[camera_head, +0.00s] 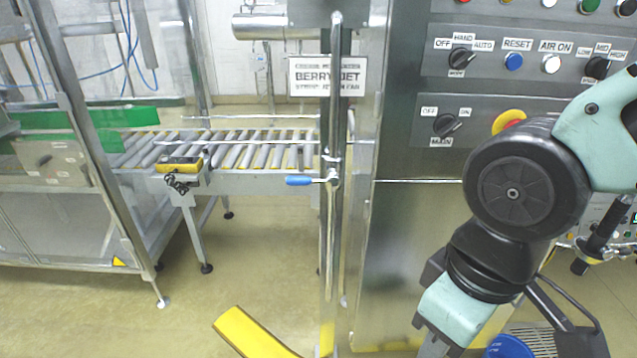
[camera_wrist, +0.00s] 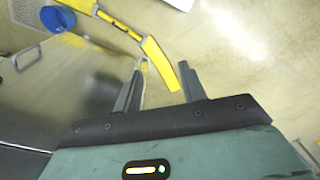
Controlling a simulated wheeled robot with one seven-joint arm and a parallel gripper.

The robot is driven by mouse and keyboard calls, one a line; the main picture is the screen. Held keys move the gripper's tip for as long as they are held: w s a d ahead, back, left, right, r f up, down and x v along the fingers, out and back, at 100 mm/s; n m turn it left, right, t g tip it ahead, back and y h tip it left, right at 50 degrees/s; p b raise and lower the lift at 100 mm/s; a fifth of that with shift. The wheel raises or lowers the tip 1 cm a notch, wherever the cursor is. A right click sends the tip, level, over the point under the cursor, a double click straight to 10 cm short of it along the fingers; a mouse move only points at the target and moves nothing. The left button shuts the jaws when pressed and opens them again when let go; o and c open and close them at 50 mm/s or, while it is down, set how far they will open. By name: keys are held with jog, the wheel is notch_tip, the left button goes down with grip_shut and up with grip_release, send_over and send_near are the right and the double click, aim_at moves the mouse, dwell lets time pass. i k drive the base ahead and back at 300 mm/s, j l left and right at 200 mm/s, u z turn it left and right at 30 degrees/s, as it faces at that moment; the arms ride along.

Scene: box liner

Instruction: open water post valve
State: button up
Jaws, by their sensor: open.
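The water post (camera_head: 333,240) is an upright metal pipe in the middle of the head view. Its valve has a blue lever handle (camera_head: 299,181) pointing left, roughly level, from a fitting on the post. My arm comes in from the right and bends down to the lower edge of the head view, right of the post and below the handle. My gripper (camera_wrist: 160,82) shows in the wrist view with its two fingers apart and nothing held between them. The blue handle is not visible in the wrist view.
A steel control cabinet (camera_head: 405,240) stands right of the post. A roller conveyor (camera_head: 245,150) and a framed machine (camera_head: 60,170) are behind and left. A yellow curved piece (camera_head: 250,333) is low in front; yellow parts (camera_wrist: 158,62) also show beyond the fingers.

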aim_at(332, 180)
jog(key=j+u, duration=0.5)
jog(key=j, duration=0.15)
jog(key=i+j+u, duration=0.1)
jog(key=j+u, duration=0.4)
jog(key=j, duration=0.1)
